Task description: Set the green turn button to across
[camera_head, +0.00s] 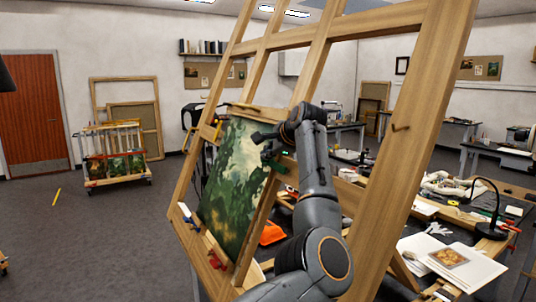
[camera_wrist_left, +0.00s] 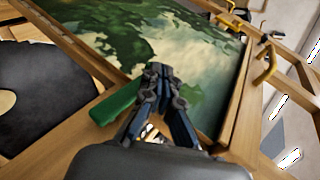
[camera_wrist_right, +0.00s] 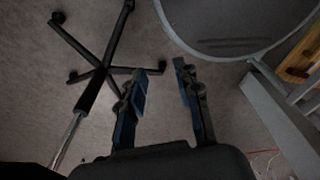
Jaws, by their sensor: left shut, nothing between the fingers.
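The green turn button (camera_head: 273,162) is on the right edge of the wooden frame around the green landscape painting (camera_head: 232,185). In the left wrist view the turn button (camera_wrist_left: 117,102) is a green bar slanting from lower left up toward the painting's edge, at an angle to the frame rail. My left gripper (camera_head: 261,136) is at the painting's right edge. In its wrist view the left gripper (camera_wrist_left: 160,72) is shut and empty, its fingers just right of the bar's upper end; I cannot tell whether they touch. My right gripper (camera_wrist_right: 161,72) is open and empty above the floor.
The wooden easel (camera_head: 400,125) stands around the painting, its thick post right of my left arm. A red turn button (camera_head: 217,254) is at the lower frame. A cluttered table (camera_head: 515,205) with a lamp is at right. A chair base (camera_wrist_right: 103,68) is near my right gripper.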

